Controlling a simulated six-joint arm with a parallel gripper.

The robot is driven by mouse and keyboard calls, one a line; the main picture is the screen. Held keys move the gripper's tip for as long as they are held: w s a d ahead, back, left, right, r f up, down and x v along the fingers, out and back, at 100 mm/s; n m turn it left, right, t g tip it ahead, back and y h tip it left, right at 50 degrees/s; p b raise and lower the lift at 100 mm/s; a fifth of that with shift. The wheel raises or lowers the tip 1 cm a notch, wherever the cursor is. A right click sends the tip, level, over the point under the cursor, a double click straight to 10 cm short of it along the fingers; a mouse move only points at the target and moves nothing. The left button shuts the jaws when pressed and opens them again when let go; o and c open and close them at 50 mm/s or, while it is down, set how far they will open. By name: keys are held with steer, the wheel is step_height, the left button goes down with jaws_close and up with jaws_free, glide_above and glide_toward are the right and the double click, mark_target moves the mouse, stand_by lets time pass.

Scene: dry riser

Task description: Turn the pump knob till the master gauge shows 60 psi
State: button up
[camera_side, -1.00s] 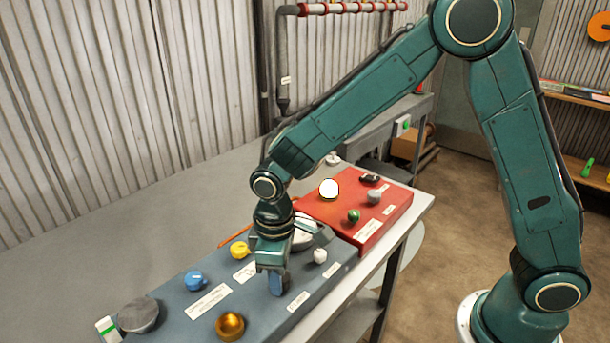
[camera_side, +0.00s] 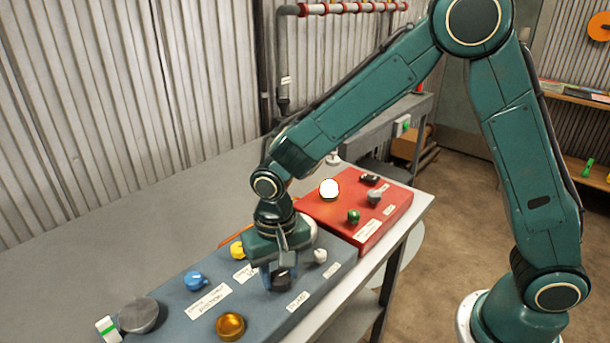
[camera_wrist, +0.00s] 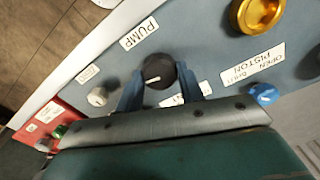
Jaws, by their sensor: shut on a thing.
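The pump knob (camera_wrist: 158,71) is black with a white pointer line, beside the PUMP label (camera_wrist: 139,33) in the wrist view. My gripper (camera_wrist: 160,82) is shut on it, with a blue finger on either side. In the side view the knob (camera_side: 282,281) shows dark under my gripper (camera_side: 279,277), on the blue-grey panel (camera_side: 262,315). A round pale-faced dial (camera_side: 308,229) behind my gripper is mostly covered. I cannot read any pressure or tell if this is the master gauge.
The blue-grey panel also carries a gold knob (camera_side: 230,326), a blue knob (camera_side: 195,281), a yellow knob (camera_side: 238,249), a small white knob (camera_side: 320,255) and a grey dome (camera_side: 139,315). A red panel (camera_side: 345,213) with a white globe (camera_side: 329,189) adjoins it.

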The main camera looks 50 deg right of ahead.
mark_target(280, 275)
steer(key=shift+m, duration=2.2)
steer(key=o, duration=1)
step_height(280, 275, up, 14)
steer(key=shift+f, duration=0.1)
